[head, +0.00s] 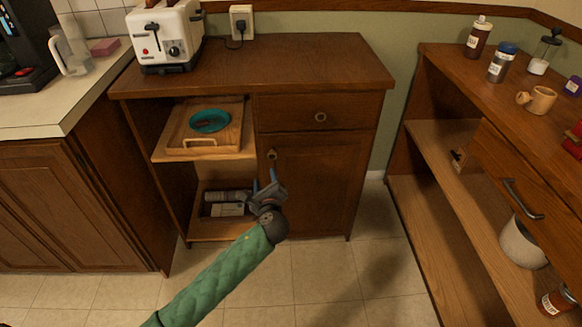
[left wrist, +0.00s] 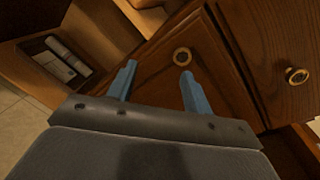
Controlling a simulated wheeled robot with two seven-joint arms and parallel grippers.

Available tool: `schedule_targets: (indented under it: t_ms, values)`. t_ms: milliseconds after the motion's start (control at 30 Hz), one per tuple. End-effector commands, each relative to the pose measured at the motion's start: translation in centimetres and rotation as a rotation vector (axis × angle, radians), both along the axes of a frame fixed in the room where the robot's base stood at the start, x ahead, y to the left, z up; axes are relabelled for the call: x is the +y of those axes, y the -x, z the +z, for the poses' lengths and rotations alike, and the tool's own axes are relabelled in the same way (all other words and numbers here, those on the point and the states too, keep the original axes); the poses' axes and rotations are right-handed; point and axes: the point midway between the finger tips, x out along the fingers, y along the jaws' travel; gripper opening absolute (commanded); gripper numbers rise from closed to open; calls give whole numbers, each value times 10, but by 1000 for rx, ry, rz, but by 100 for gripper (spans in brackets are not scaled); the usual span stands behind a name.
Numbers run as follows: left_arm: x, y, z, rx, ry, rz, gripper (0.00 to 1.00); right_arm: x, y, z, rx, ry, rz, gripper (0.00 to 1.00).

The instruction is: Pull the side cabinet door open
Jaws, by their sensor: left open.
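The side cabinet door (head: 313,190) is a dark wood panel below a drawer, and it looks shut. Its round knob (head: 272,155) sits at the door's upper left; the knob also shows in the left wrist view (left wrist: 182,57). My left gripper (head: 264,180) is open and empty, in front of the cabinet and just below the knob in the head view. In the left wrist view the knob lies beyond the two blue fingertips, nearer the right one, and looks apart from them. My right gripper is not in view.
A drawer (head: 320,108) with its own knob is above the door. Left of the door, open shelves hold a wooden tray (head: 197,143) with a teal bowl (head: 209,121). A toaster (head: 165,37) stands on top. An open shelf unit (head: 452,200) is at right; tiled floor lies between.

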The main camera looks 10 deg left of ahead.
Motion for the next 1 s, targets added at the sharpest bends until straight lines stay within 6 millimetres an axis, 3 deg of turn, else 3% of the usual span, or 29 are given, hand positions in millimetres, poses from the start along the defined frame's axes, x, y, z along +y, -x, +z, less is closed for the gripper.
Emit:
schedule_targets:
  t_ms: [200,400,633,1000]
  values:
    - [-13,-7,16,47,-419,-103,50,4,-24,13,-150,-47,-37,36]
    - [-18,-9,18,98,-599,-136,50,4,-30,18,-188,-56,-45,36]
    - [-15,-20,17,112,-633,-135,50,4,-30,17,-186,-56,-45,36]
    - [-1,-69,17,112,-630,-135,50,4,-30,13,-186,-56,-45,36]
